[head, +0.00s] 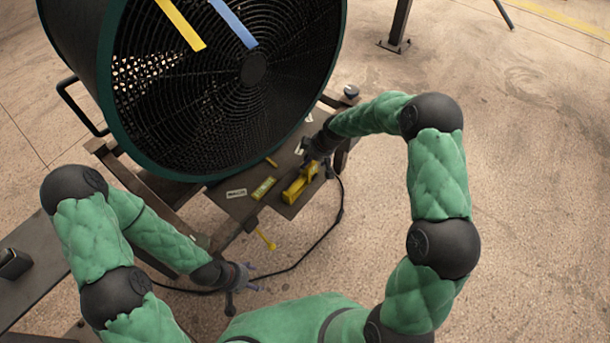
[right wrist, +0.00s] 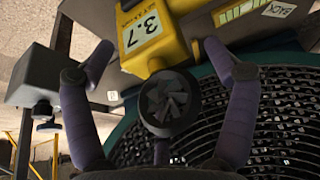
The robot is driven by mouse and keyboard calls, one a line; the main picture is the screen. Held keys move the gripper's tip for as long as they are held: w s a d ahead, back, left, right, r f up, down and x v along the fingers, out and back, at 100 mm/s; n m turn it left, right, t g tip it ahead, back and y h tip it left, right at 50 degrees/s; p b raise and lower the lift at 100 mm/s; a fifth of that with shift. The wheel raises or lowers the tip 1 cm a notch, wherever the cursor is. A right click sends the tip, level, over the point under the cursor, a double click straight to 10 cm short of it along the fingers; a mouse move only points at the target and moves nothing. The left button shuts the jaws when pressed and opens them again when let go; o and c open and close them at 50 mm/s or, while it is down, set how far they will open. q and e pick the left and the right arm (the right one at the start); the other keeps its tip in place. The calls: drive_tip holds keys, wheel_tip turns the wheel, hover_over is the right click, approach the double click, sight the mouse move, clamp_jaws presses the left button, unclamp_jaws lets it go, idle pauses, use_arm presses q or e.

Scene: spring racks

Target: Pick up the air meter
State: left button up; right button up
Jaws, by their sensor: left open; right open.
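The air meter (head: 297,190) is a yellow handheld device lying on the dark shelf in front of the big fan. In the right wrist view, its yellow body (right wrist: 140,38) shows a "3.7" display and its dark round vane head (right wrist: 170,103) points toward my wrist. My right gripper (head: 314,162) is open at the meter's far end. In the right wrist view, my right gripper's fingers (right wrist: 158,54) stand apart on either side of the meter, not closed on it; contact cannot be told. My left gripper (head: 242,276) is open and empty, low in front of the stand.
The big drum fan (head: 253,68) with yellow and blue ribbons stands directly behind the shelf (head: 238,208). A yellow-green level (head: 263,188) and a white label (head: 236,193) lie left of the meter. A black cable (head: 325,235) runs along the floor. Open floor lies right.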

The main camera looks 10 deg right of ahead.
clamp_jaws()
idle(0.4)
drive_tip(key=shift+s+r, duration=0.1)
drive_tip(key=shift+r, duration=0.05)
